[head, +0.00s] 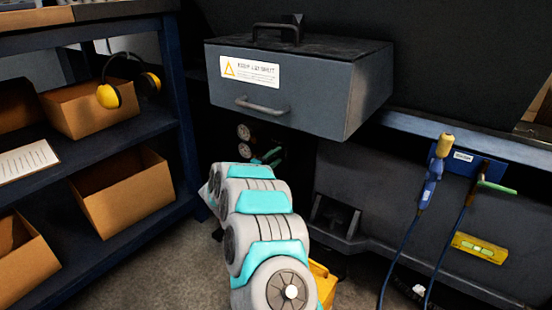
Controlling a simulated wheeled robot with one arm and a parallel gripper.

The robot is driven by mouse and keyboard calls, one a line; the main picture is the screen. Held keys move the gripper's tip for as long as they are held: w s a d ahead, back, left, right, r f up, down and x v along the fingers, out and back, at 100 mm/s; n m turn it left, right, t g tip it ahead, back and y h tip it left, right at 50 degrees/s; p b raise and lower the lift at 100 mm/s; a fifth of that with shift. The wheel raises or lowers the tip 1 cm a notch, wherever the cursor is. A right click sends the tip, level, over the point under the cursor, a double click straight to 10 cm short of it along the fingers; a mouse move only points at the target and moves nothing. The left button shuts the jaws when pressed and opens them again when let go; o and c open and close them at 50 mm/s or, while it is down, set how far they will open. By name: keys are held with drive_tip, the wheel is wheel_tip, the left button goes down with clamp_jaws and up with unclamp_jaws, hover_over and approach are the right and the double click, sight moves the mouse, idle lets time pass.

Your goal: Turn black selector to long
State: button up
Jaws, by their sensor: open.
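I cannot make out the black selector or a "long" marking in the head view. Small round dials (244,132) sit in the dark recess under the grey lidded box (285,85). A small teal-green part (268,157) shows beside them, too small to identify. My white and teal arm reaches from the bottom centre up toward this recess and covers its lower part. My gripper cannot be made out beyond the arm, so its place relative to the selector is hidden.
A blue shelf (180,90) with cardboard boxes (125,192) and yellow earmuffs (108,95) stands at left. At right hang a blue-handled tool (431,180) and a green-handled tool (497,187), with hoses below. A yellow level (479,248) is at far right. Some floor (165,265) is clear.

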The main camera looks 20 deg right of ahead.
drive_tip(key=v, duration=0.8)
drive_tip(key=shift+p, duration=0.4)
drive_tip(key=shift+d, duration=0.1)
